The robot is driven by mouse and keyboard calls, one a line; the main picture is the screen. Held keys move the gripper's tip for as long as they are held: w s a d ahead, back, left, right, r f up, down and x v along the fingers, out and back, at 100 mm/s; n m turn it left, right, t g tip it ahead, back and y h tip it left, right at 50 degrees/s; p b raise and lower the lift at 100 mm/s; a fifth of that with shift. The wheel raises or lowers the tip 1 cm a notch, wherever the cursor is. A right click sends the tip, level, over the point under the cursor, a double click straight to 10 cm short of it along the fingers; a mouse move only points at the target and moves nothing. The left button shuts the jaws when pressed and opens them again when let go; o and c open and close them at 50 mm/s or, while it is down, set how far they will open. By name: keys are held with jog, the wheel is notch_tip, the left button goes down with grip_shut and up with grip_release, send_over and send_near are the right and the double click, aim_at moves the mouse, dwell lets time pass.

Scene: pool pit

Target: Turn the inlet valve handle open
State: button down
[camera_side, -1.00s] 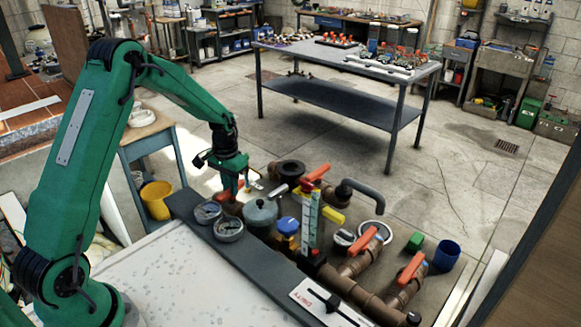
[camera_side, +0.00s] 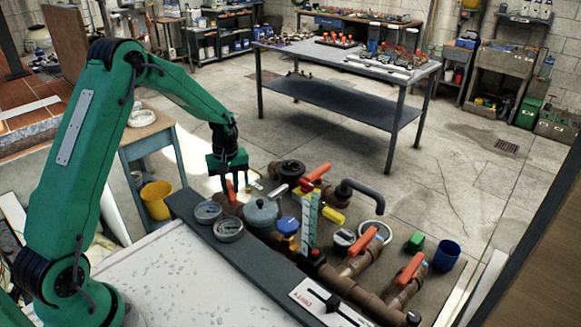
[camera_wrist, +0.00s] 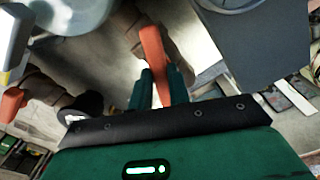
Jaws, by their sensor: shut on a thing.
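An orange valve handle (camera_wrist: 152,48) stands between the two green fingers of my gripper (camera_wrist: 162,88) in the wrist view, with the fingers touching its sides. The handle sits on a brown pipe fitting, partly shown behind it. In the side view my gripper (camera_side: 237,186) is low over the left end of the pipework, with the orange handle (camera_side: 231,191) showing at its fingers. The fingers are shut on this handle. The handle's exact angle and its valve body are partly hidden in the side view. No label marks this handle as the inlet valve.
Two round gauges (camera_side: 229,229), a grey lidded pot (camera_side: 261,213) and a blue-capped part (camera_side: 287,226) stand close to the gripper. Other orange handles (camera_side: 363,240) are on pipes to the right. A yellow bucket (camera_side: 156,198) stands at left. The floor beyond the pipes is clear.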

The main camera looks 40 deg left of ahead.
aim_at(230, 188)
jog(key=n, duration=0.5)
jog(key=shift+r, duration=0.15)
jog(key=shift+a+n, duration=0.1)
jog(key=shift+n, duration=0.3)
jog(key=c, duration=1.3)
grip_release()
jog(key=shift+r, duration=3.9)
